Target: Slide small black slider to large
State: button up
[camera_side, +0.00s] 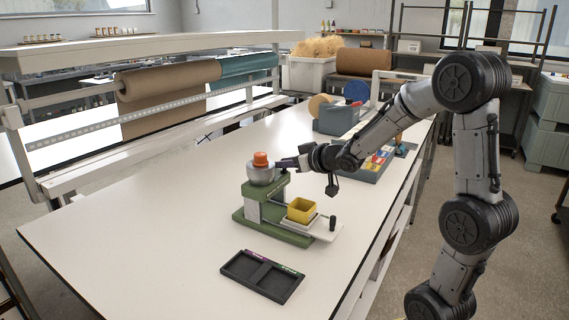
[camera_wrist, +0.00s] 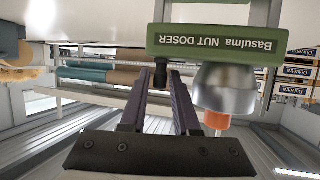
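The green nut doser (camera_side: 270,226) stands on the white table, with a metal bowl (camera_side: 260,176) and an orange cap (camera_side: 260,158) on top. It appears upside down in the wrist view, where its green labelled panel (camera_wrist: 210,46) and the bowl (camera_wrist: 226,88) show. My gripper (camera_side: 281,162) is level with the doser's top, right beside the bowl. In the wrist view its dark fingers (camera_wrist: 160,82) are apart. A small black slider knob (camera_wrist: 160,72) shows between the fingertips, just below the panel; I cannot tell whether they touch it. The slider's size markings are not visible.
A yellow cup (camera_side: 301,210) sits on the doser's pale tray, beside a black upright knob (camera_side: 332,222). A black two-part tray (camera_side: 263,276) lies in front. A grey bin (camera_side: 335,118) and a tray of coloured items (camera_side: 374,161) stand behind. The table's left side is clear.

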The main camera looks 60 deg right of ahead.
grip_shut()
dwell(1.1)
